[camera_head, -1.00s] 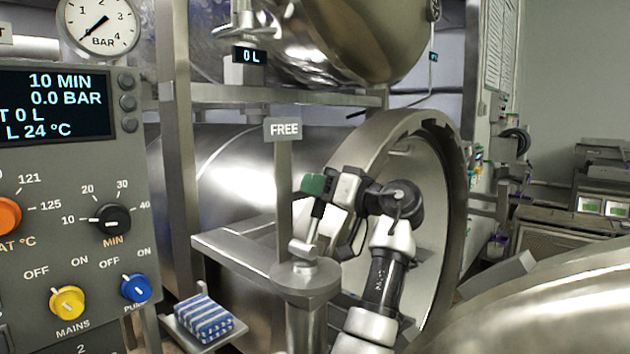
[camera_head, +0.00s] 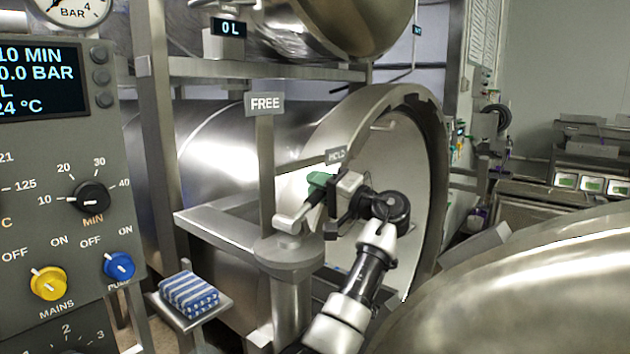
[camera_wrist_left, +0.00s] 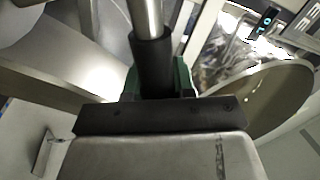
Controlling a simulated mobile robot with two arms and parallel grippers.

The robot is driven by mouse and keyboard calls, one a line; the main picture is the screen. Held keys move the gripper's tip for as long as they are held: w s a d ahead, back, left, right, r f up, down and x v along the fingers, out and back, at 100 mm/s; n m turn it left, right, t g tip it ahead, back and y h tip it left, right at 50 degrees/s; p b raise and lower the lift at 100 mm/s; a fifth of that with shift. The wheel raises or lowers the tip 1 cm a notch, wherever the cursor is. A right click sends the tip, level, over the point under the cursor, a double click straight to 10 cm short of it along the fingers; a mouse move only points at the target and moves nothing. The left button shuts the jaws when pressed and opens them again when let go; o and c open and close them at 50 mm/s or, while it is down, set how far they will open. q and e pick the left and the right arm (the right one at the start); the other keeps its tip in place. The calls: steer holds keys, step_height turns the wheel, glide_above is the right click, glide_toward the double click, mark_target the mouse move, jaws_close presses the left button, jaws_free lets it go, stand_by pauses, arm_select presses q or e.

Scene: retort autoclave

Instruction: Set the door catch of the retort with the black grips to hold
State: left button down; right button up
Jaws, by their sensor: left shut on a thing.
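The door catch is a metal lever (camera_head: 290,221) with a black grip on a round post top beside the open retort. It leans up and to the right. My left gripper (camera_head: 320,186), with green fingertips, is shut on the black grip. In the left wrist view the black grip (camera_wrist_left: 152,66) sits between the green fingers, and its metal rod runs up out of view. A FREE sign (camera_head: 265,103) stands on an upright left of the lever. A second small sign (camera_head: 336,155) shows behind the gripper; its lettering is hard to read. My right gripper is not in view.
The open retort mouth (camera_head: 436,150) is just behind my left arm. A large rounded metal surface (camera_head: 540,285) fills the lower right. A control panel (camera_head: 60,230) stands at left. A striped blue cloth (camera_head: 189,295) lies on a small shelf (camera_head: 222,308).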

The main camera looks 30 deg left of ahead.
arm_select(q)
steer(key=shift+w+f+m, duration=0.1)
steer(key=shift+f+m, duration=0.05)
steer(key=shift+m, duration=0.15)
steer(key=c, duration=0.9)
jaws_free()
steer(key=d+r+b, duration=0.2)
steer(key=d+r, duration=0.3)
steer(key=d, duration=0.1)
steer(key=d+r+b, duration=0.1)
steer(key=d+r, duration=0.4)
steer(key=r, duration=0.1)
steer(key=shift+d+b, duration=0.4)
